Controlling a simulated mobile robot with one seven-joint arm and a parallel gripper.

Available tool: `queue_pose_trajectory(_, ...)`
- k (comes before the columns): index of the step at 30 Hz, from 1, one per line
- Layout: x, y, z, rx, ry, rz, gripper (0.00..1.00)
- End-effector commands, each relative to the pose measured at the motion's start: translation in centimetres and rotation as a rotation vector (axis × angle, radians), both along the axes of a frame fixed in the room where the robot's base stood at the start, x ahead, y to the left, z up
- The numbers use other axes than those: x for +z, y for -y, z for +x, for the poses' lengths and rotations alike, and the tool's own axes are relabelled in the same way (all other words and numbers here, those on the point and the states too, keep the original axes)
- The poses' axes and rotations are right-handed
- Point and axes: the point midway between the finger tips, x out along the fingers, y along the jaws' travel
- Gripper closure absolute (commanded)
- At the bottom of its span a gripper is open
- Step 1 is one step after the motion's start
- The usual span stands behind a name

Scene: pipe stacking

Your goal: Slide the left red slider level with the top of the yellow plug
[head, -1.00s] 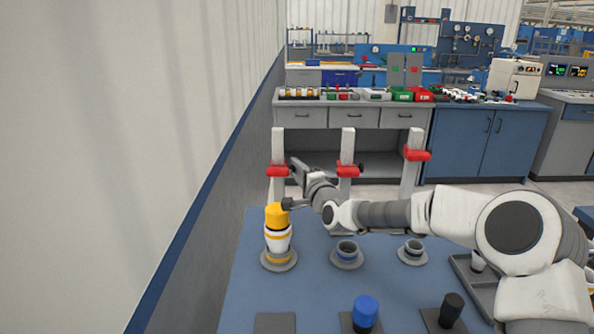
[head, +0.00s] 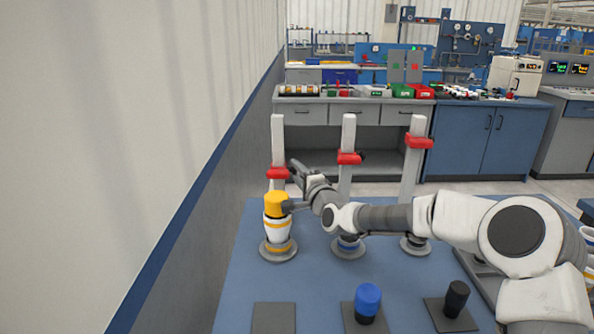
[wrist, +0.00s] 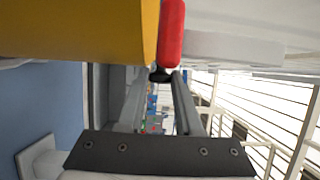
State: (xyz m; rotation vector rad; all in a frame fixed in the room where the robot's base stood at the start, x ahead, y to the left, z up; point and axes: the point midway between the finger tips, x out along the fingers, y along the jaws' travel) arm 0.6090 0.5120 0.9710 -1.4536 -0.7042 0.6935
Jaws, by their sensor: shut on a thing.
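The left red slider (head: 278,173) is on the left upright post (head: 277,135), well below the post's top. The yellow plug (head: 276,205) sits on top of a white pipe in front of that post. My gripper (wrist: 160,77) is shut on the dark knob of the red slider (wrist: 171,35), as the wrist view shows. The yellow plug (wrist: 80,30) fills the upper left there, its top edge right beside the slider. The slider appears about at, or slightly above, that edge.
Two more posts carry a middle red slider (head: 349,158) and a right red slider (head: 419,142). A blue plug (head: 367,299) and a black plug (head: 456,297) stand at the front of the blue table (head: 240,300). A wall (head: 150,150) runs along the left.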

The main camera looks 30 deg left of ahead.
Motion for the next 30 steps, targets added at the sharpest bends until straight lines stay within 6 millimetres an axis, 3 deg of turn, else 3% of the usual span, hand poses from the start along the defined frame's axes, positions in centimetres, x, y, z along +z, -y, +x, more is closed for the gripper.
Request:
queue_pose_trajectory(1, -2.11, 0.06, -0.06, 0.002, -0.012, -0.009, 1.00)
queue_pose_trajectory(3, -2.66, 0.06, -0.08, 0.002, -0.012, -0.010, 1.00)
queue_pose_trajectory(14, -2.72, 0.06, -0.09, 0.003, -0.012, -0.011, 1.00)
queue_pose_trajectory(15, -2.70, 0.06, -0.09, 0.003, -0.012, -0.011, 0.61)
queue_pose_trajectory(19, -2.55, 0.05, -0.07, 0.002, -0.010, -0.009, 0.37)
queue_pose_trajectory(30, -2.26, 0.22, -0.18, 0.001, -0.006, -0.006, 0.37)
